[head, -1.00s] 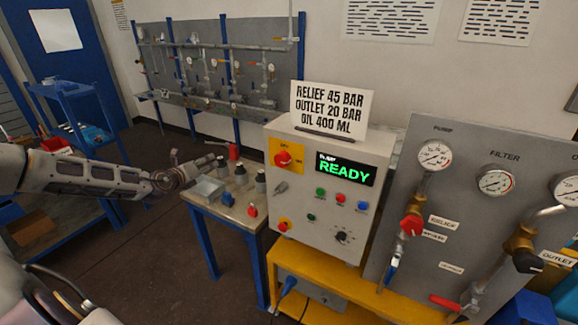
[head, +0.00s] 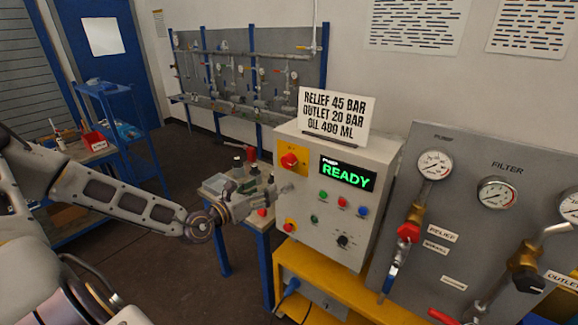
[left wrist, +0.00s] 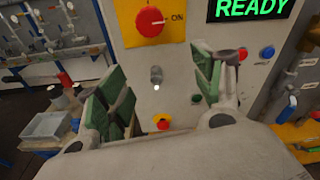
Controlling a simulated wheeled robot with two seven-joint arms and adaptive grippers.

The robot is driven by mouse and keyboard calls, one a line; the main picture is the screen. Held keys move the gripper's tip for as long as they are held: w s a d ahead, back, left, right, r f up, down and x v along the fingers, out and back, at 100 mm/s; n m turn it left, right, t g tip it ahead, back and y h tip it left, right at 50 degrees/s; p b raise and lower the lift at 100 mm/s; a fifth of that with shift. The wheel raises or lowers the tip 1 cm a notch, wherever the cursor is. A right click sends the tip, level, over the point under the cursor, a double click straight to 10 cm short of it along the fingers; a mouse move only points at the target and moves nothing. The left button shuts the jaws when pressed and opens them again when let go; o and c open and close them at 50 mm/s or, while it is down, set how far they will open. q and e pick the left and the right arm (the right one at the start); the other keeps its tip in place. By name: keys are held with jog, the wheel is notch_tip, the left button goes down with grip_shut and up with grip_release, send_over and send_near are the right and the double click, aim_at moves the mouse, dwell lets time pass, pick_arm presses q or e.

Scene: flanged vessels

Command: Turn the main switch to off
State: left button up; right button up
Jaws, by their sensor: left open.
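The main switch, a red rotary knob (head: 289,160) on a yellow plate, sits at the upper left of the grey control box (head: 322,218). In the left wrist view the red knob (left wrist: 151,21) is at the top, with the word ON to its right; its pale mark seems to point toward ON. My left gripper (head: 264,187) is beside the box's left edge, below and left of the switch. In the left wrist view its green-padded fingers (left wrist: 160,85) are spread and empty. A small grey key-like knob (left wrist: 156,76) shows between them. My right gripper is out of view.
A red-and-yellow button (left wrist: 162,121) is lower on the panel. A lit READY display (head: 347,174) and coloured buttons are to the right. A sign (head: 334,117) stands on the box. A small table (head: 253,222) with several items stands behind my left gripper.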

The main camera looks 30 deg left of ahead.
pick_arm(q)
jog(key=shift+w+a+r+m+t+y, duration=0.1)
jog(key=shift+a+r+m+t+y, duration=0.15)
jog(key=shift+r+m, duration=0.35)
jog(key=shift+a+r+m+t+y, duration=0.15)
jog(key=shift+r+m+t, duration=0.25)
jog(key=shift+r, duration=0.25)
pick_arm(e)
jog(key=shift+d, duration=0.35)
pick_arm(q)
jog(key=shift+a, duration=0.1)
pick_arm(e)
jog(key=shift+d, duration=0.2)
pick_arm(q)
jog(key=shift+w, duration=0.2)
